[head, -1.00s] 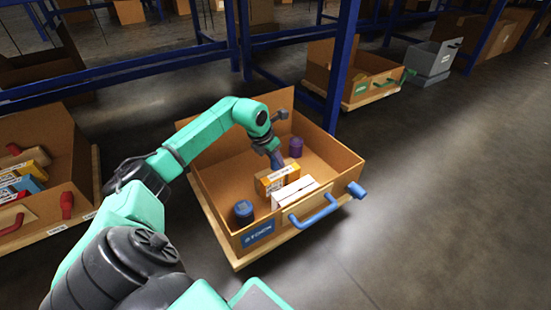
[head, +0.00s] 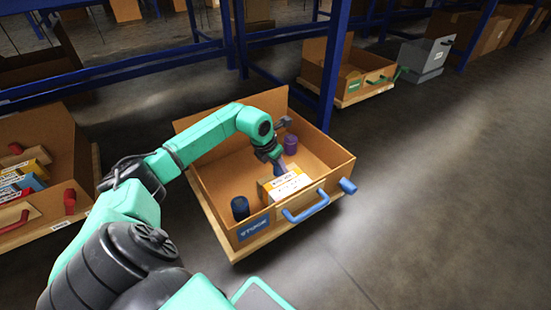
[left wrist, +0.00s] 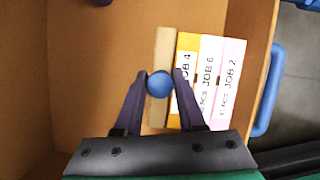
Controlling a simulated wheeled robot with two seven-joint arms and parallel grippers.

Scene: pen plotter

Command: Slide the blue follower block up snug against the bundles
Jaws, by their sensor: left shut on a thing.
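The follower is a tan board (left wrist: 164,50) with a round blue knob (left wrist: 159,84) on it, seen in the left wrist view. My left gripper (head: 282,166) is shut on that knob, with a finger on each side of it. Bundles labelled JOB 4 (left wrist: 187,50), JOB 6 (left wrist: 208,58) and JOB 2 (left wrist: 231,60) stand side by side between the board and the drawer's handle side. The board's face looks against the JOB 4 bundle; a thin gap cannot be ruled out. The gripper partly hides the board in the head view. My right gripper is not in view.
The open brown drawer (head: 215,205) has a blue handle (head: 306,207) on its front. A dark blue cylinder (head: 240,208) stands near its left front corner, and a purple one (head: 290,143) near the back right.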

